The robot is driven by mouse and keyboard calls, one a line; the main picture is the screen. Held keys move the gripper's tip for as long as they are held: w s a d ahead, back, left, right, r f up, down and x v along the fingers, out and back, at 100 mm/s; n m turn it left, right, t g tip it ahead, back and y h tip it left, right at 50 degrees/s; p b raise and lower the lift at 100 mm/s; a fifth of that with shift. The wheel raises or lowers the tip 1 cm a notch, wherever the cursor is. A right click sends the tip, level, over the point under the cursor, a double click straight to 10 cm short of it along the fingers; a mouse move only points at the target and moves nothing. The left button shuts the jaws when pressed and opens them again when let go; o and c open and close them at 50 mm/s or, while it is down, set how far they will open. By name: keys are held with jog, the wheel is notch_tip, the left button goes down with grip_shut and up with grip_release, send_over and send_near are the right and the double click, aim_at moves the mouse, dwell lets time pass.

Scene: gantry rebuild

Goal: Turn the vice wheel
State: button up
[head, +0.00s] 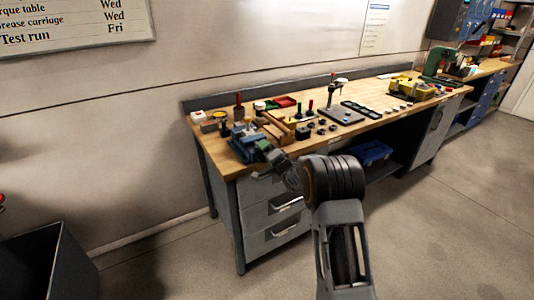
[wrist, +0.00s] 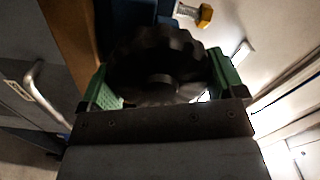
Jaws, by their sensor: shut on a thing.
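The blue vice (head: 248,148) sits at the front left corner of the wooden workbench. It also shows in the wrist view as a dark blue body (wrist: 128,18) at the top. The vice wheel (wrist: 155,55) is dark with a scalloped rim and fills the middle of the wrist view. My gripper (wrist: 160,68) is shut on the wheel, with one green finger at each side of the rim. In the head view my gripper (head: 272,156) is at the front of the vice, and I cannot make out the wheel there.
The workbench (head: 222,150) has grey drawers with handles (head: 287,206) just below my gripper. A yellow hex-headed piece (wrist: 205,16) is beyond the wheel. Wooden blocks, small parts and a stand (head: 338,105) occupy the bench to the right. The floor in front is clear.

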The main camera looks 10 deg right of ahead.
jog(key=shift+f, duration=0.25)
jog(key=o, duration=0.7)
jog(key=shift+r, duration=0.15)
jog(key=shift+c, duration=0.2)
jog(key=shift+s, duration=0.15)
jog(key=b+v, duration=0.1)
jog(key=v, duration=1.2)
jog(key=shift+s, duration=0.3)
jog(key=shift+d, duration=0.15)
